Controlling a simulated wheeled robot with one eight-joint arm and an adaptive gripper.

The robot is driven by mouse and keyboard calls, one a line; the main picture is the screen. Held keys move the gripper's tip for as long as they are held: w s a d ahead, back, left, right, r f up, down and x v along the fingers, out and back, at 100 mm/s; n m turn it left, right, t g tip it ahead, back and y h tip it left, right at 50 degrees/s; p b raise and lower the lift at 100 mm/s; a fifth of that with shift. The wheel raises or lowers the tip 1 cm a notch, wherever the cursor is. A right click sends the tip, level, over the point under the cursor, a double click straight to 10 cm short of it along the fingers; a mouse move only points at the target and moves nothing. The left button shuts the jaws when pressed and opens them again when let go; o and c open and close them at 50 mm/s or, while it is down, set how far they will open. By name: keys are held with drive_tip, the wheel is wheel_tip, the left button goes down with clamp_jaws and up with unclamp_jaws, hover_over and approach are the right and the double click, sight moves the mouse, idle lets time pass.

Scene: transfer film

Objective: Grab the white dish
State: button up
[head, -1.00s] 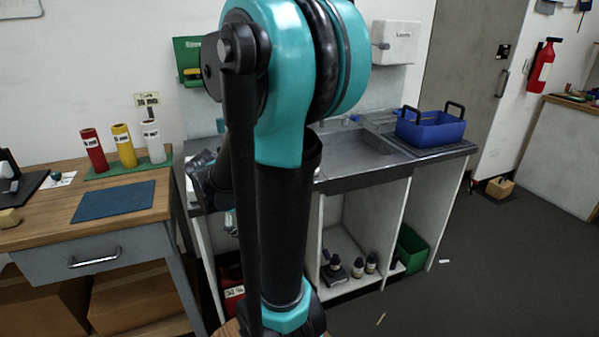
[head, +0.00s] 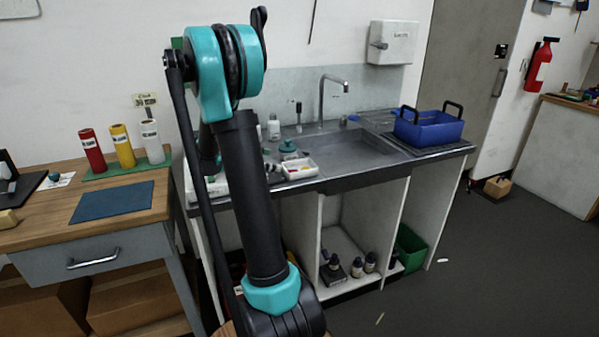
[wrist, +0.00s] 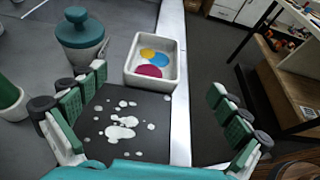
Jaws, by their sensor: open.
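The white dish (wrist: 153,83) is a small rectangular tray with yellow, blue and magenta round patches inside. In the wrist view it sits near the counter's front edge, ahead of and between my fingers. In the head view the dish (head: 299,174) lies on the counter left of the sink basin, just right of my arm. My gripper (wrist: 160,112) is open and empty, its green-padded fingers spread wide on both sides, apart from the dish. In the head view my gripper is hidden behind my arm.
A teal-lidded pot (wrist: 82,38) stands close left of the dish. A dark mat with white spots (wrist: 125,125) lies before it. The counter edge drops to the floor at right. A tap (head: 323,95) and blue tub (head: 429,129) are farther right along the counter.

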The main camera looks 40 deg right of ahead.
sight(301, 166)
drive_tip(key=x, duration=0.6)
drive_tip(key=shift+w+f+x, duration=0.1)
drive_tip(key=shift+w+x, duration=0.05)
drive_tip(key=shift+x, duration=1.35)
drive_tip(key=shift+w+f+x, duration=0.1)
drive_tip(key=shift+w+x, duration=0.1)
drive_tip(key=shift+x, duration=1.3)
drive_tip(key=c, duration=1.2)
